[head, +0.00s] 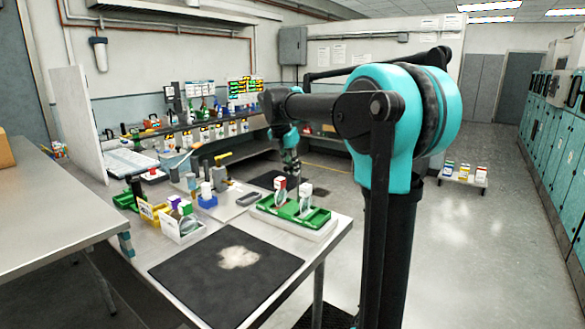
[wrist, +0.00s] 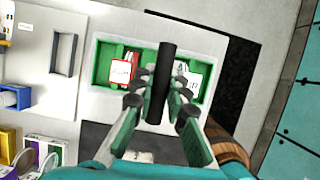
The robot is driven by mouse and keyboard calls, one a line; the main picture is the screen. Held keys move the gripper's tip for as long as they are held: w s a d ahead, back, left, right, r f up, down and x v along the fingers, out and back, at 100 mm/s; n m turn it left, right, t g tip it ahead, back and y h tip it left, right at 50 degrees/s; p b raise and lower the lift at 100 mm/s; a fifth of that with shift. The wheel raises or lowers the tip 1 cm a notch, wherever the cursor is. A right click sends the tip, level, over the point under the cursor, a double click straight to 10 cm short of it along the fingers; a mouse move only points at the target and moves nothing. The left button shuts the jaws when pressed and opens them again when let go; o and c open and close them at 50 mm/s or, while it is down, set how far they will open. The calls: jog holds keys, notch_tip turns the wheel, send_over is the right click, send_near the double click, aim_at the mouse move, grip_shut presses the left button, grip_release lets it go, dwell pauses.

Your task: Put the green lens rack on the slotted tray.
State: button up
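A green rack (head: 318,217) with compartments sits in a white tray (head: 303,233) near the right edge of the workbench; slots in the tray cannot be made out. The rack holds two small boxes, one with red, and a round lens-like disc. In the wrist view the green rack (wrist: 105,68) lies in its white tray (wrist: 90,95), partly hidden by my fingers. My gripper (head: 292,168) points down above and behind the rack, with its fingers apart. A dark rod (wrist: 161,85) shows between the fingers in the wrist view; contact with it cannot be told.
A black mat (head: 195,272) with a pale patch lies at the bench front. A white holder with discs (head: 184,235), a yellow bin (head: 150,213) and a blue block (head: 208,202) stand left of the rack. A grey plate with a dark item (head: 248,199) lies behind.

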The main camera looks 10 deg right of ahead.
jog(key=o, duration=0.5)
jog(key=shift+c, duration=0.2)
jog(key=shift+r, duration=0.15)
jog(key=v, duration=1.2)
